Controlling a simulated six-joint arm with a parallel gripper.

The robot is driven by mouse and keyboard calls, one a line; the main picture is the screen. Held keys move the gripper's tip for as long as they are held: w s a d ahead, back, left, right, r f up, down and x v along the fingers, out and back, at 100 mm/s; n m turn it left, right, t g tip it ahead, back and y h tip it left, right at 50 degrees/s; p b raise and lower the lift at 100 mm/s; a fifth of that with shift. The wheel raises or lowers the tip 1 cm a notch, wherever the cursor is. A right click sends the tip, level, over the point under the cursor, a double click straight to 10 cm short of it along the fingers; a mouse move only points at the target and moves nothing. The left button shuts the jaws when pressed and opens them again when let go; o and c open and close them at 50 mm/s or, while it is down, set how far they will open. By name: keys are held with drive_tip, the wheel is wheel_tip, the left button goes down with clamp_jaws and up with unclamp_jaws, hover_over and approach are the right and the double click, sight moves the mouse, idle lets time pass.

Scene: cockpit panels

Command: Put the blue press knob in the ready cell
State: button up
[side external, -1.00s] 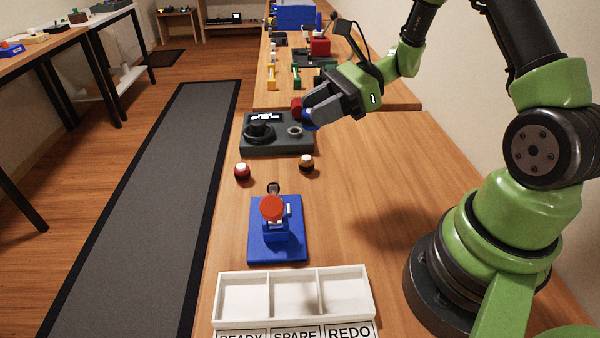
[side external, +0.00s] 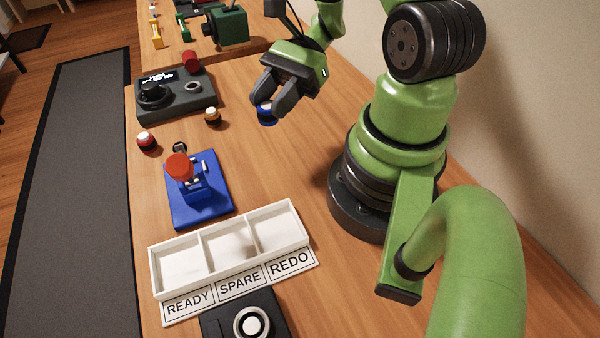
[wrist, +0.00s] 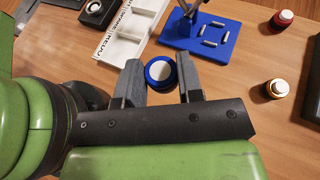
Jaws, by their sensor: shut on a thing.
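The blue press knob (side external: 266,113) is a short blue cylinder with a pale face, seen face-on in the wrist view (wrist: 160,72). My gripper (side external: 272,106) is shut on it and holds it above the bare table, right of the dark console. The white tray (side external: 202,282) has three empty cells. The ready cell (side external: 180,268) is the left one, behind the READY label (side external: 188,303); SPARE is the middle and REDO the right. The tray stands nearer the camera than my gripper and also shows in the wrist view (wrist: 122,48).
A blue stand with a red-orange top (side external: 180,168) is between my gripper and the tray. A red knob (side external: 147,142) and an orange-brown knob (side external: 213,117) stand near the dark console (side external: 176,104). A black button box (side external: 225,320) lies before the tray.

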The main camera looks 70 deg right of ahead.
hover_over(280, 160)
wheel_tip(280, 160, down, 5)
drive_tip(key=shift+f, duration=2.55)
drive_tip(key=shift+f, duration=0.15)
drive_tip(key=o, duration=1)
drive_tip(key=shift+c, duration=0.2)
